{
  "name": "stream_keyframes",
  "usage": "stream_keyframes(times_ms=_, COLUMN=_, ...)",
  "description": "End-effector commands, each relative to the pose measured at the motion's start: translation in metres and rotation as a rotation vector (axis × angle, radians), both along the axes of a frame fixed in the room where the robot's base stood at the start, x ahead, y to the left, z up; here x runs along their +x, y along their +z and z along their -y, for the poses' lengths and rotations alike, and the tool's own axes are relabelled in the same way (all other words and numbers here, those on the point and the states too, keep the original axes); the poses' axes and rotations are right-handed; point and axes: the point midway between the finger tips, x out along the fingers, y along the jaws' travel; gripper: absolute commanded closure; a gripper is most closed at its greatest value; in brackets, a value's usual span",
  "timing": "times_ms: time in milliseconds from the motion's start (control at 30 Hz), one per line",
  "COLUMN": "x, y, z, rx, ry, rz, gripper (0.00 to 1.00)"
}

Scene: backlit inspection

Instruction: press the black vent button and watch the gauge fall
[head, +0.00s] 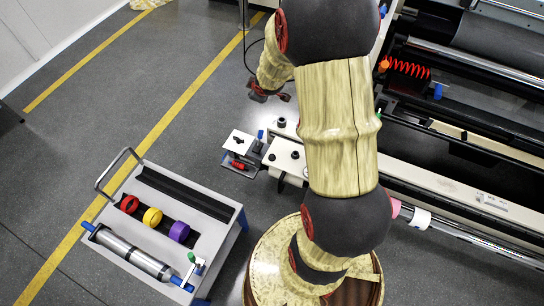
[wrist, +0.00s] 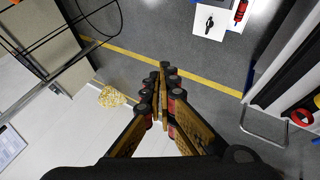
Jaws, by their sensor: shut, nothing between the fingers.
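My gripper (wrist: 161,78) is shut and empty in the wrist view, its fingertips together over the floor. In the head view my gripper (head: 270,95) hangs at the upper middle, partly hidden by my arm. Several small black knobs stand on the white bench parts at the middle, one (head: 281,122) at the back and one (head: 271,157) nearer. I cannot tell which, if any, is the vent button. A white plate with a dark mark (head: 240,141) lies left of them; it also shows in the wrist view (wrist: 209,22). My gripper is apart from all of these. I make out no gauge.
A grey cart (head: 115,185) with red, yellow and purple rings stands at the lower left. A long machine with rollers (head: 470,150) and a red coil (head: 408,68) fills the right. Open floor with yellow lines (head: 190,92) lies at the upper left.

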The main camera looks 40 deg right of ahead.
Motion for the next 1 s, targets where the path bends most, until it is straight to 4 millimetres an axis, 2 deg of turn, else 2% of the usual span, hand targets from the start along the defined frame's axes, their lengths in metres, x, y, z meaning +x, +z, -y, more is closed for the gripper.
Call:
stream_keyframes(times_ms=33, x=-0.001, y=-0.036, z=0.015, rx=0.0, ry=0.032, rz=-0.013, gripper=1.0)
stream_keyframes(times_ms=100, x=-0.001, y=-0.078, z=0.03, rx=-0.003, ry=0.092, rz=-0.008, gripper=1.0)
stream_keyframes(times_ms=200, x=-0.01, y=-0.139, z=0.041, rx=0.007, ry=0.179, rz=0.006, gripper=1.0)
stream_keyframes(times_ms=300, x=-0.023, y=-0.192, z=0.043, rx=0.028, ry=0.255, rz=0.034, gripper=1.0)
stream_keyframes(times_ms=433, x=-0.041, y=-0.241, z=0.035, rx=0.058, ry=0.325, rz=0.079, gripper=1.0)
stream_keyframes(times_ms=500, x=-0.049, y=-0.258, z=0.03, rx=0.07, ry=0.351, rz=0.099, gripper=1.0)
stream_keyframes(times_ms=633, x=-0.057, y=-0.274, z=0.023, rx=0.083, ry=0.377, rz=0.125, gripper=1.0)
stream_keyframes(times_ms=1000, x=-0.058, y=-0.277, z=0.022, rx=0.085, ry=0.383, rz=0.131, gripper=1.0)
